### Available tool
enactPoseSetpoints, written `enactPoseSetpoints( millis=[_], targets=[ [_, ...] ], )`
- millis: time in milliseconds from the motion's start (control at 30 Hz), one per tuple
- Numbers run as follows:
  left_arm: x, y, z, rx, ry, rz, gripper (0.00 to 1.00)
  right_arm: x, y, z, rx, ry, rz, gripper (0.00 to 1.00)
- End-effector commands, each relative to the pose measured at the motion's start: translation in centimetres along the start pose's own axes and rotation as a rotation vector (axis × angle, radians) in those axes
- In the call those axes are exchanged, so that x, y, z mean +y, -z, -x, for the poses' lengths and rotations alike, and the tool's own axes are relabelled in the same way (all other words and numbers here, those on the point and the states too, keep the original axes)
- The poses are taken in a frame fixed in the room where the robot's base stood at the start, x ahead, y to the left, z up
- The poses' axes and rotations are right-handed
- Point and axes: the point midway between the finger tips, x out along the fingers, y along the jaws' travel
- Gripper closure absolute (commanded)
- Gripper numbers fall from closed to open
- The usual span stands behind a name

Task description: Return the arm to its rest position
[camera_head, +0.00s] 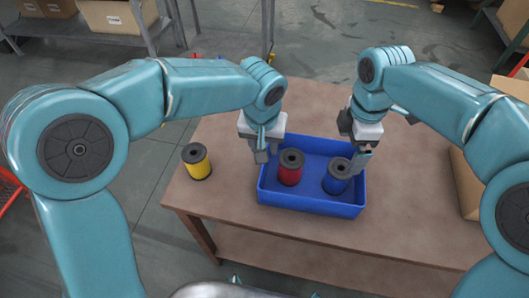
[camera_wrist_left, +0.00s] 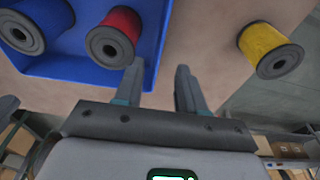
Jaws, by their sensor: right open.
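My left gripper (camera_head: 262,152) hangs at the left rim of the blue bin. In the left wrist view its two fingers (camera_wrist_left: 160,78) stand apart with nothing between them. My right gripper (camera_head: 360,160) is open, just above and beside the blue spool (camera_head: 337,180) at the bin's right side; whether it touches the spool is unclear. The red spool (camera_head: 290,172) stands upright in the blue bin (camera_head: 300,204), left of the blue one. The yellow spool (camera_head: 198,164) stands upright on the table, left of the bin. It also shows in the left wrist view (camera_wrist_left: 270,48).
The brown table (camera_head: 400,225) is bare in front of the bin. A cardboard box (camera_head: 462,182) stands at the table's right, partly behind my right arm. A shelf with boxes (camera_head: 115,16) is at the back left.

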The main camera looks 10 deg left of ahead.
Motion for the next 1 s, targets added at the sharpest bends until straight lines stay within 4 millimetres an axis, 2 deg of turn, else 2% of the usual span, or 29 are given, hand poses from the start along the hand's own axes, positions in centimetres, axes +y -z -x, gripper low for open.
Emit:
enactPoseSetpoints(
  millis=[133, 433, 700, 1000],
  targets=[
    [0.0, 0.0, 1.6, 0.001, 0.0, 0.001, 0.6, 0.0, 0.0, 0.0, 0.0, 0.0, 0.0, 0.0],
    [0.0, 0.1, 2.4, 0.0, 0.0, 0.0, 0.6, 0.0, 0.0, 0.5, 0.0, 0.0, 0.0, 0.0],
    [0.0, 0.9, 7.6, 0.0, 0.001, 0.001, 0.6, 0.0, 0.0, 5.8, 0.0, 0.0, 0.0, 0.0],
    [0.0, 1.5, 11.4, 0.0, 0.001, 0.0, 0.6, 0.0, 0.0, 9.6, 0.0, 0.0, 0.0, 0.0]
  ],
)
